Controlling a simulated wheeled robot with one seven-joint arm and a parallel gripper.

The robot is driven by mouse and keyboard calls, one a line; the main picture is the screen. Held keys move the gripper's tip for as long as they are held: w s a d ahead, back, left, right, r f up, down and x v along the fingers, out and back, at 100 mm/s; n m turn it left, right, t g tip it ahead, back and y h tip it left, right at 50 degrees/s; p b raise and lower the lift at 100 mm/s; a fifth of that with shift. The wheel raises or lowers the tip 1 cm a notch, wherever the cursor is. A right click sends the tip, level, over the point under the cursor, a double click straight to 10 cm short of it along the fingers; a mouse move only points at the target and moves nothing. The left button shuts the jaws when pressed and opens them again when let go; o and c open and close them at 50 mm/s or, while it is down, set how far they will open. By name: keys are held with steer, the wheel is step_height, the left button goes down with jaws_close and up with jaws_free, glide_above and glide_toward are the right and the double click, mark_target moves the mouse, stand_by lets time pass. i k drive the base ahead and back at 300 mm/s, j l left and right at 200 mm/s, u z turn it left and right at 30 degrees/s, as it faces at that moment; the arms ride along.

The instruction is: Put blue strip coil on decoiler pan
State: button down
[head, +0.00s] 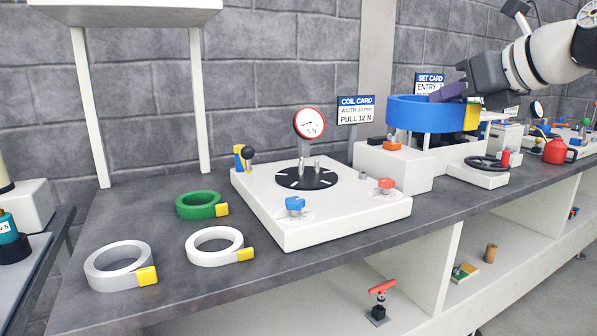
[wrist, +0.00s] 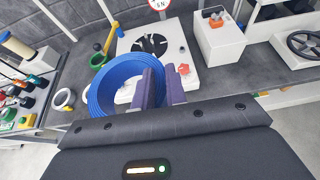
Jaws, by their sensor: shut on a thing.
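The blue strip coil (head: 412,114) is a wide blue ring with a yellow tab, held in the air at the right in the head view. My gripper (head: 447,92) is shut on its rim. In the wrist view the coil (wrist: 98,95) hangs at the left of the fingers, with its wall between them. The decoiler pan (head: 289,181) is a black disc with white marks and a central post, on a white machine body; it is bare. The pan (wrist: 142,45) also shows beyond the coil in the wrist view.
Green (head: 198,206), white (head: 205,255) and grey (head: 103,272) coils lie on the bench left of the machine. A red-rimmed dial (head: 309,123) stands behind the pan. Blue (head: 294,204) and red (head: 386,184) knobs sit on the machine's front corners. A white box (head: 390,168) stands right of it.

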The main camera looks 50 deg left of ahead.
mark_target(307, 175)
steer(key=i+j, duration=0.1)
steer(key=j, duration=0.45)
steer(key=i+j, duration=0.1)
steer(key=j, duration=0.45)
steer(key=i+j, duration=0.1)
steer(key=j, duration=0.5)
steer(key=i+l+u, duration=0.15)
steer(key=u, duration=0.25)
steer(key=i+l+u, duration=0.4)
steer(key=k+j, duration=0.1)
